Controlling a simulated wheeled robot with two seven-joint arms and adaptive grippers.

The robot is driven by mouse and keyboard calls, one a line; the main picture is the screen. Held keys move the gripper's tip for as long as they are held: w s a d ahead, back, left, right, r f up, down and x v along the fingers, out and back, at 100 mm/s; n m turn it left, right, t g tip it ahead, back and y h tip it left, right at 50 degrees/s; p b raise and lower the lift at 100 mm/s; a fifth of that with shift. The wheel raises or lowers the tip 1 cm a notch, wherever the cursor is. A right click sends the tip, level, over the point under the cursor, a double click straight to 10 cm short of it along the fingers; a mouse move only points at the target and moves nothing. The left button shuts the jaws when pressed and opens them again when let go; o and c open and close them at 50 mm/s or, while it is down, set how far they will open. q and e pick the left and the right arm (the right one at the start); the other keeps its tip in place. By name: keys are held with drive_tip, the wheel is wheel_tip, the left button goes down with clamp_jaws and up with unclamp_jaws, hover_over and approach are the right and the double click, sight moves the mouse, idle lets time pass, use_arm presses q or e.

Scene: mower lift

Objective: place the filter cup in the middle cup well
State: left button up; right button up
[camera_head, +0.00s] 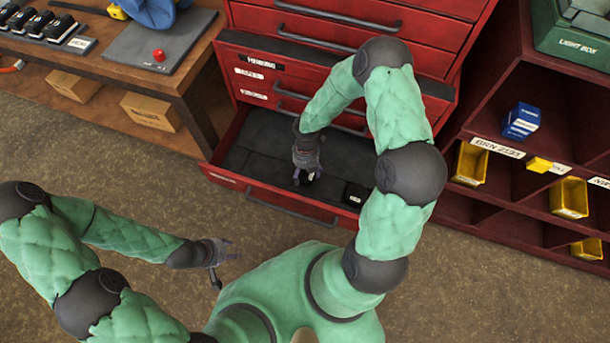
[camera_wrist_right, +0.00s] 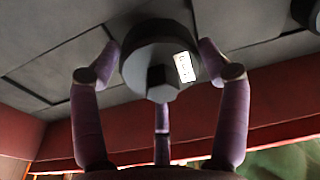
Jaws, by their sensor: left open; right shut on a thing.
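The filter cup (camera_wrist_right: 160,55) is a dark round piece with a small white label, seen in the right wrist view. My right gripper (camera_head: 306,174) is shut on it, with its purple fingers around the cup. In the head view this gripper is inside the open bottom drawer (camera_head: 250,150), over the dark liner; the cup is mostly hidden there by the gripper. Seams divide the grey liner, but I cannot tell which one is the middle well, nor whether the cup touches the liner. My left gripper (camera_head: 226,252) is open and empty above the floor, left of my body.
Another dark piece with a white label (camera_head: 355,194) sits in the drawer's right part. The red cabinet's (camera_head: 350,45) upper drawers rise behind. A red shelf (camera_head: 490,215) with yellow bins stands right; a wooden workbench (camera_head: 185,80) stands left. The floor in front is open.

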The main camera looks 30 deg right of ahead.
drive_tip(key=shift+f, duration=1.05)
drive_tip(key=shift+f+b, duration=0.15)
drive_tip(key=shift+b, duration=0.2)
drive_tip(key=o, duration=1.4)
drive_tip(key=shift+c, duration=0.2)
wheel_tip(320, 180, up, 12)
drive_tip(key=w+p, duration=0.1)
drive_tip(key=p, duration=0.4)
drive_tip(key=shift+d+p, duration=0.4)
